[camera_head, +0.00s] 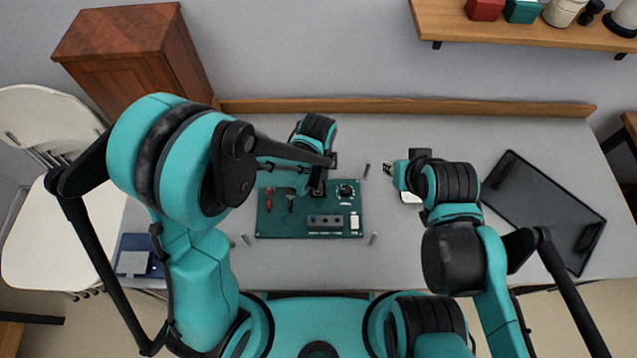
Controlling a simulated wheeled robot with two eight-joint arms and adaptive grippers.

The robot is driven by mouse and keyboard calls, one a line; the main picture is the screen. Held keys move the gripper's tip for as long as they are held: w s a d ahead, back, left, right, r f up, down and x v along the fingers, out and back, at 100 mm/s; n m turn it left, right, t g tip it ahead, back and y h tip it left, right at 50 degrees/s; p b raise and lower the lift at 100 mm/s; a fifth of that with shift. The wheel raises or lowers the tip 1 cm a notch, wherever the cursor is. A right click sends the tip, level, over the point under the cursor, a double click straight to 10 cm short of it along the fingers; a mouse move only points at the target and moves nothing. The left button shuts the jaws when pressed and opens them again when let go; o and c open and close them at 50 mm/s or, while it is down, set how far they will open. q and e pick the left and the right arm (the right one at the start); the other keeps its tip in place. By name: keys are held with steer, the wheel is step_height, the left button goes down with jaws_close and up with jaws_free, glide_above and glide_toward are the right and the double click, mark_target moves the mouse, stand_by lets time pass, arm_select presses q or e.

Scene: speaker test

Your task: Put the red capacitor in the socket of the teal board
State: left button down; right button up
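The teal board (290,228) lies on the grey table in front of me. A small red part (269,198) is at its left side; I cannot tell if it is the red capacitor. A grey strip with dark round spots (325,222) is near the board's front edge; I cannot tell which feature is the socket. My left gripper (312,190) is over the board's back edge, and my own arm hides much of it. My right gripper (388,170) is right of and beyond the board, apart from it. Its fingers are too small to read.
A dark tray (545,205) lies at the table's right. A white item (410,197) sits under my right gripper. A blue item (140,247) is at the left front edge. A wooden shelf (530,32) hangs at the back right.

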arm_select(q)
steer(key=shift+f, duration=0.1)
steer(key=c, duration=1.9)
jaws_free()
steer(key=shift+f, duration=0.15)
steer(key=o, duration=0.4)
steer(key=shift+o, duration=0.2)
steer(key=shift+r, duration=0.2)
